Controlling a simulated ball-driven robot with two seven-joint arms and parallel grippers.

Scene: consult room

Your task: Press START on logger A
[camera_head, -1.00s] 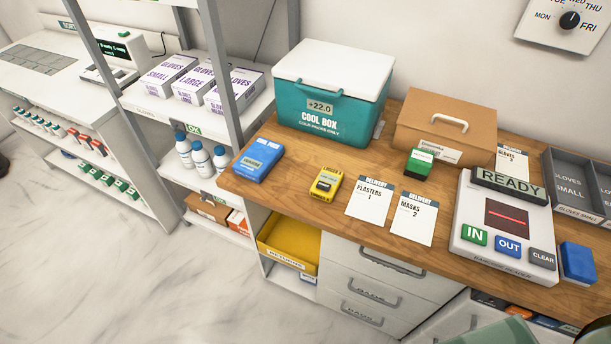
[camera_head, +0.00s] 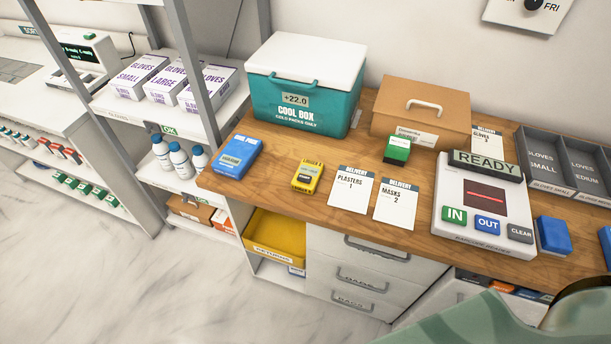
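A small yellow device (camera_head: 307,177) with a dark display lies on the wooden counter, between a blue pack and the delivery cards. It may be a logger, but its lettering is too small to read, so I cannot tell whether it is logger A. No START label can be made out. A green part, probably of my own arm, shows at the bottom right. Neither gripper is in view.
A yellow returns bin (camera_head: 277,238) sits below. Bare wood shows along the front edge.

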